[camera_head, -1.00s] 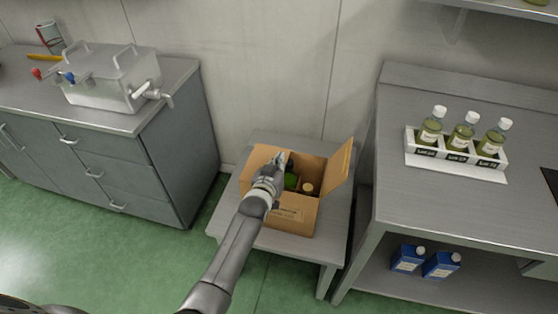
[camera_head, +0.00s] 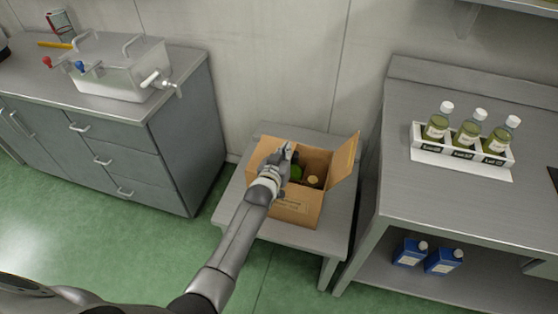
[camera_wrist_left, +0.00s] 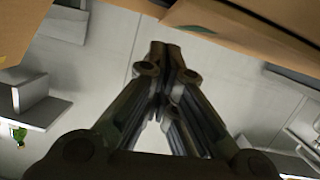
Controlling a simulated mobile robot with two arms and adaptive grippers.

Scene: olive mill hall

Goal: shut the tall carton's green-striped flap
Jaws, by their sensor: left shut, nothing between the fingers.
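The open brown carton (camera_head: 295,208) stands on a small grey table, with a dark green bottle (camera_head: 296,173) and a round tan top (camera_head: 313,181) inside. A flap (camera_head: 344,160) stands up and leans outward on its right side. No green stripe can be made out in the head view. In the left wrist view, cardboard (camera_wrist_left: 245,25) with a small green mark crosses the top, close to the fingers. My left gripper (camera_head: 289,148) is shut and empty above the carton's left part, hiding some of it; its closed fingertips (camera_wrist_left: 165,52) also show in the wrist view. My right gripper is not in view.
The small table (camera_head: 232,208) has bare margins around the carton. A steel bench (camera_head: 440,200) at right bears a white rack (camera_head: 460,160) of bottles, with blue containers (camera_head: 410,252) below. A grey cabinet (camera_head: 165,140) with a metal tank (camera_head: 120,70) stands left.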

